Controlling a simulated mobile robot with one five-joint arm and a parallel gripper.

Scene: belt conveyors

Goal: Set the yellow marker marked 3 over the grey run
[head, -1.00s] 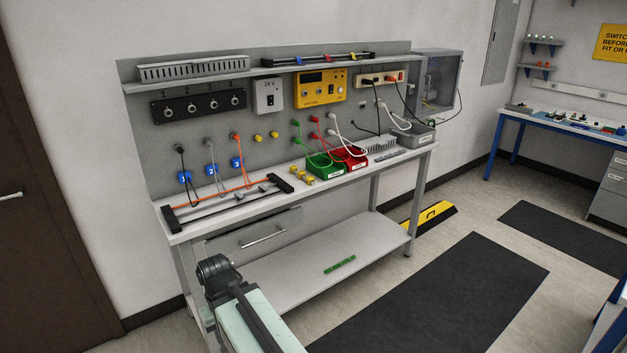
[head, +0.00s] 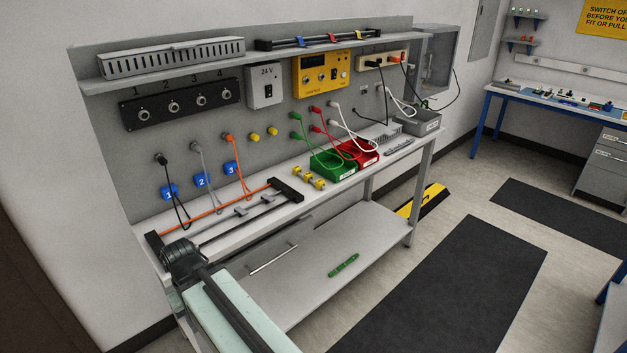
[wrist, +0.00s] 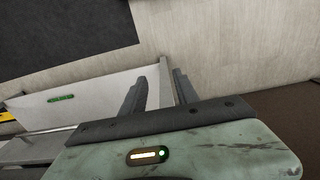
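Several small yellow pieces, which may be the yellow markers (head: 308,178), lie in a row on the bench top; their numbers are too small to read. A grey cable (head: 197,160) hangs from the wall behind blue tag 2 to the bench, between a black cable (head: 179,205) at tag 1 and an orange cable (head: 232,152) at tag 3. A frame with black end blocks (head: 285,190) lies on the bench, with an orange line and dark rods. My gripper (wrist: 160,75) is open in the wrist view, fingers apart, with nothing held; in the head view its fingers are hidden.
Green (head: 333,163) and red (head: 362,152) bins stand right of the yellow pieces. The bench's lower shelf (head: 340,240) holds a green strip (head: 343,266). A yellow-and-black block (head: 424,203) is on the floor past the bench. The floor in front, with a dark mat (head: 440,290), is clear.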

